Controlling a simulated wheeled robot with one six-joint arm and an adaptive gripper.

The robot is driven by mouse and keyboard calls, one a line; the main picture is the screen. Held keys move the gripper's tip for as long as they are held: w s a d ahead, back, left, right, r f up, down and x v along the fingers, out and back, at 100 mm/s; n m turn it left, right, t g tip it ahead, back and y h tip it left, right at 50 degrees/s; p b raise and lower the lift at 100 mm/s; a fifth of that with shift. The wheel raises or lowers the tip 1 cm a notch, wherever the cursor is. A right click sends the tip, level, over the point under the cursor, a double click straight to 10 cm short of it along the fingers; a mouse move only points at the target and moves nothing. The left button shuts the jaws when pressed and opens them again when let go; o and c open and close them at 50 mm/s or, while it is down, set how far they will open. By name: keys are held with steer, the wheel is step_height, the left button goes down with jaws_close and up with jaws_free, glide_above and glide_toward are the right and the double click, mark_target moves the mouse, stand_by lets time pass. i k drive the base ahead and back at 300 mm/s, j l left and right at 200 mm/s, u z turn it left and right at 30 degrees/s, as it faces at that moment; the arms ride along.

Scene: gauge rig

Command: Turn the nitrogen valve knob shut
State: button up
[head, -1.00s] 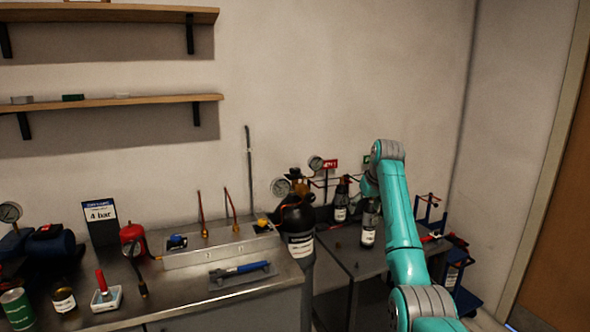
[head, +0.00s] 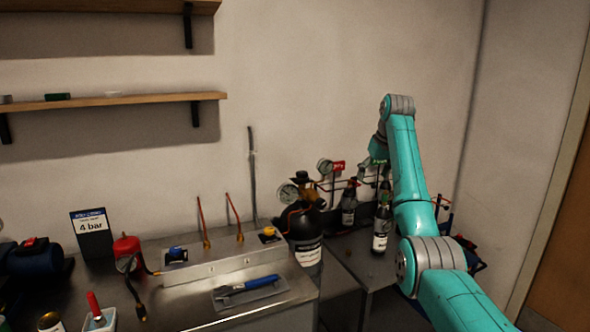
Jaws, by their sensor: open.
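A large dark gas cylinder (head: 305,224) with a white label stands between the steel bench and the lower table. The label is too small to read, so I cannot tell if it is the nitrogen one. A dark knob (head: 303,178) shows at its top, beside a round gauge (head: 287,194). Two smaller dark bottles with white labels, a rear one (head: 348,207) and a front one (head: 381,232), stand right of it. My gripper (head: 380,166) is above the front bottle, right of the cylinder, small and partly hidden by my arm. It appears empty and apart from the knob.
A second gauge (head: 325,166) and a red tag (head: 339,166) stand behind, with orange pipes around them. The steel bench (head: 190,318) holds a blue-handled tool in a tray (head: 249,293), a manifold block (head: 215,262), a red canister (head: 127,251) and a "4 bar" sign (head: 91,234).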

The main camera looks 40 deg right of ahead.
mark_target(301, 175)
steer(key=i, duration=1.3)
steer(key=j+u, duration=0.05)
steer(key=j, duration=0.05)
